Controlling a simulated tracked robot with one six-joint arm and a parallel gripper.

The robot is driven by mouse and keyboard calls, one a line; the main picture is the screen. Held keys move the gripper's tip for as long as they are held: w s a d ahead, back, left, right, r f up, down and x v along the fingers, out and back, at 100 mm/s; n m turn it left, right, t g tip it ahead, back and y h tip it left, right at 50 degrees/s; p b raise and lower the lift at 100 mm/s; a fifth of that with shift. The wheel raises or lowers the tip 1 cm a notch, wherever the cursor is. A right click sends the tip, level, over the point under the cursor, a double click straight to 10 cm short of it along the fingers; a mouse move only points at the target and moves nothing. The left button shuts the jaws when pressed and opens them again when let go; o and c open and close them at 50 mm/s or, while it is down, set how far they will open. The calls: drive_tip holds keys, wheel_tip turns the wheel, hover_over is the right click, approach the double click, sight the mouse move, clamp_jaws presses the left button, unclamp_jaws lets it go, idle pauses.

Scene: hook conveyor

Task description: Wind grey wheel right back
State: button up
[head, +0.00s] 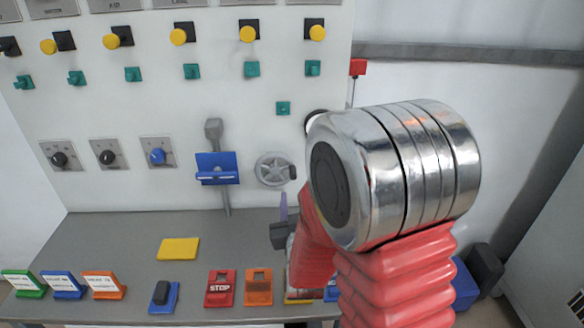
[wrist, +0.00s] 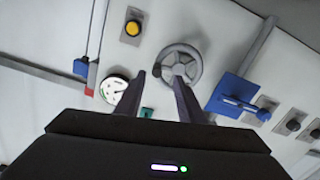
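The grey wheel (head: 272,169) is a spoked handwheel on the white panel, to the right of the blue lever plate. A dark knob shows at its right rim in the head view. In the wrist view the wheel (wrist: 181,64) is ahead of my gripper, with its lower part close to the right finger's tip. My gripper (wrist: 158,76) is open, with two dark fingers apart and nothing between them. In the head view my gripper (head: 283,208) is partly hidden by my arm and appears below the wheel. I cannot tell whether a finger touches the wheel.
A blue lever plate (head: 216,168) with a grey handle is beside the wheel. A round white dial (wrist: 115,88) is left of the fingers in the wrist view. Below, the grey bench (head: 120,232) holds a yellow plate (head: 178,249) and several coloured blocks and signs.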

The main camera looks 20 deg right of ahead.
sight(292, 167)
drive_tip(key=shift+r, duration=0.55)
drive_tip(key=shift+w, duration=0.15)
drive_tip(key=x, duration=1.3)
drive_tip(key=shift+w+d+r, duration=0.25)
clamp_jaws()
